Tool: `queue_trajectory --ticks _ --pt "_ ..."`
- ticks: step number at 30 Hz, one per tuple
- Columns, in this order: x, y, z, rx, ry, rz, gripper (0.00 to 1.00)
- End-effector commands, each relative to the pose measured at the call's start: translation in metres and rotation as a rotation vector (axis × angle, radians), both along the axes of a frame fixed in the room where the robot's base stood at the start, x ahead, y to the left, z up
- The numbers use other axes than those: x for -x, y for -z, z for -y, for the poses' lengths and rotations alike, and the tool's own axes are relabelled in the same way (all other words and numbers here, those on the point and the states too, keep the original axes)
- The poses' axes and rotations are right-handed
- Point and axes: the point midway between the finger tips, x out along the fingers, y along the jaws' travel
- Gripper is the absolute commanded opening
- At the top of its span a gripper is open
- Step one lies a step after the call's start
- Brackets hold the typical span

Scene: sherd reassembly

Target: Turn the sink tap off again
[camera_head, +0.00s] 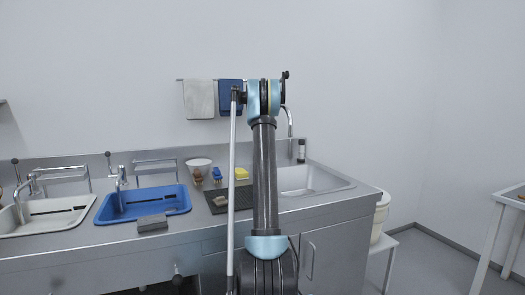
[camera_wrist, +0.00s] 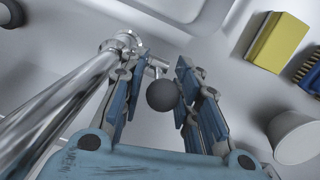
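The sink tap is a chrome tap; its thick pipe (camera_wrist: 62,105) crosses the left of the wrist view. Its thin lever ends in a dark round knob (camera_wrist: 162,95). My gripper (camera_wrist: 161,70) is open, with one blue finger on each side of the knob. The knob is close to the right finger, and a gap shows on the left; contact cannot be told. In the head view, the tap's curved spout (camera_head: 290,122) rises behind my arm at the right-hand sink (camera_head: 325,184). My arm hides the lever and gripper there. I cannot tell whether water runs.
A blue basin (camera_head: 128,207) and a grey block (camera_head: 152,223) are left on the counter. A bottle (camera_head: 301,151) stands behind the sink.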

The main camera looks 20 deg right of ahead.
Motion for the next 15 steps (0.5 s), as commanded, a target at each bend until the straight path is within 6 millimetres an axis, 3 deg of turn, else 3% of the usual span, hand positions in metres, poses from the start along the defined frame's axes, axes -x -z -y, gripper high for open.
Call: queue_trajectory --ticks 15 --pt "-0.009 -0.076 -0.005 0.000 0.000 -0.001 0.29"
